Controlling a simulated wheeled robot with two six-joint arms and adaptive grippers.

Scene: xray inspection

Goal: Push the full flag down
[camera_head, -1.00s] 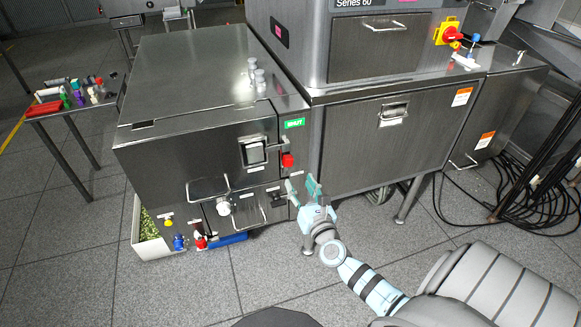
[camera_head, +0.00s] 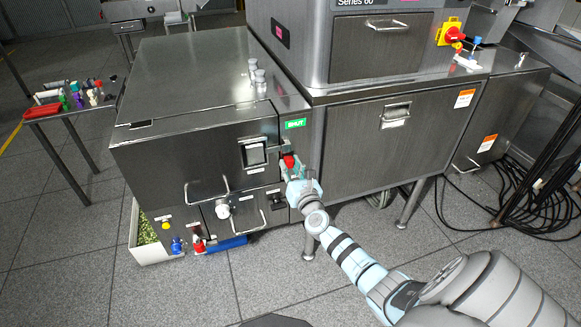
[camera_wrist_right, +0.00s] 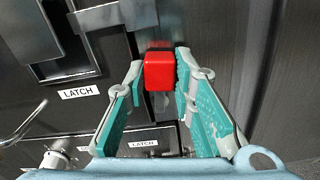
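A red block (camera_head: 289,161), which looks like the flag, sits at the right edge of the steel cabinet's front. No wording that marks it as the full flag is readable. In the right wrist view the red block (camera_wrist_right: 160,72) is between the two fingers of my right gripper (camera_wrist_right: 160,65). The fingers are spread, with a gap on the left side; whether the right finger touches it I cannot tell. In the head view my right gripper (camera_head: 290,172) partly covers the area just below the block. My left gripper is not in view.
The steel cabinet (camera_head: 185,160) has a framed latch (camera_head: 254,153), a white knob (camera_head: 222,211) and bar handles. A green sign (camera_head: 295,123) is above the block. A larger machine (camera_head: 400,150) stands close on the right. A side table with bottles (camera_head: 75,100) is at left.

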